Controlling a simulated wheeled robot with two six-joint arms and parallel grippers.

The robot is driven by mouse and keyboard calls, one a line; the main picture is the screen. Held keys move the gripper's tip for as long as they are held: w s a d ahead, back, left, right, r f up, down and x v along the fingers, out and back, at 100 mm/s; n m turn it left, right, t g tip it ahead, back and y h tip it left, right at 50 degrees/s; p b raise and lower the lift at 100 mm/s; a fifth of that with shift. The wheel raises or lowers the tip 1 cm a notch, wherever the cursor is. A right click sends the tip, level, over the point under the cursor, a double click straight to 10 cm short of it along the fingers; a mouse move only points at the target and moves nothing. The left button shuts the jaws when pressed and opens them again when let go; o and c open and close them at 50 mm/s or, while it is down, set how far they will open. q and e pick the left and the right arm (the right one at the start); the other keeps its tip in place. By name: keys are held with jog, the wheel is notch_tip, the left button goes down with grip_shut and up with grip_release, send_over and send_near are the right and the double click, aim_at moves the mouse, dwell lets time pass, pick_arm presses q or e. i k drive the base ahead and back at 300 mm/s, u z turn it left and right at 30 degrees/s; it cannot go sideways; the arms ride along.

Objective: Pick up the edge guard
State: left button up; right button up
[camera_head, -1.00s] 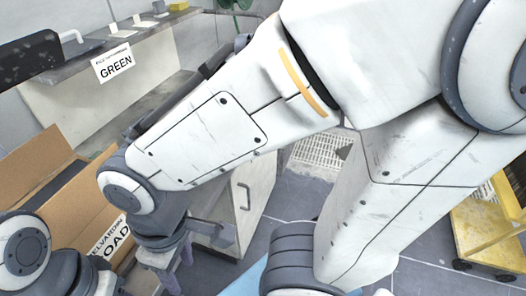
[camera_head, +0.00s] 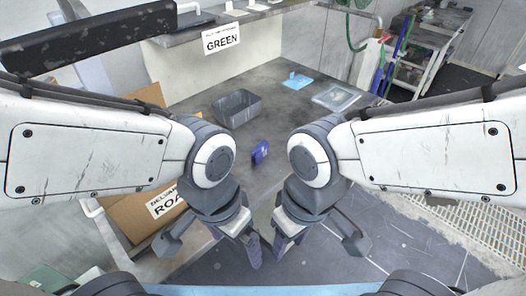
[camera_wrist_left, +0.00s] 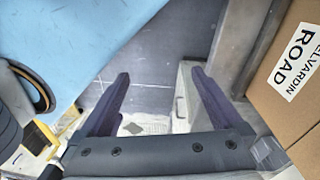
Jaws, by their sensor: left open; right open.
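A small dark blue piece (camera_head: 260,152) stands on the grey worktop (camera_head: 190,103) in the middle of the head view; it may be the edge guard, but I cannot be sure. My left gripper (camera_head: 251,250) is open and empty, pointing down in front of the worktop. In the left wrist view its two purple fingers (camera_wrist_left: 160,76) are wide apart with only floor and cabinet beyond. My right gripper (camera_head: 284,243) is open, pointing down to the right of the left one. Both are apart from the blue piece, nearer to me than it is.
A grey open bin (camera_head: 237,108) stands behind the blue piece. A light blue item (camera_head: 297,80) and a clear flat tray (camera_head: 336,97) lie farther back. A cardboard box (camera_head: 125,215) is at the left, a shelf with a GREEN sign (camera_head: 221,39) behind. Worktop around the blue piece is clear.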

aim_at(261, 150)
jog(key=z, duration=1.95)
jog(key=i, duration=1.2)
jog(key=u, duration=1.8)
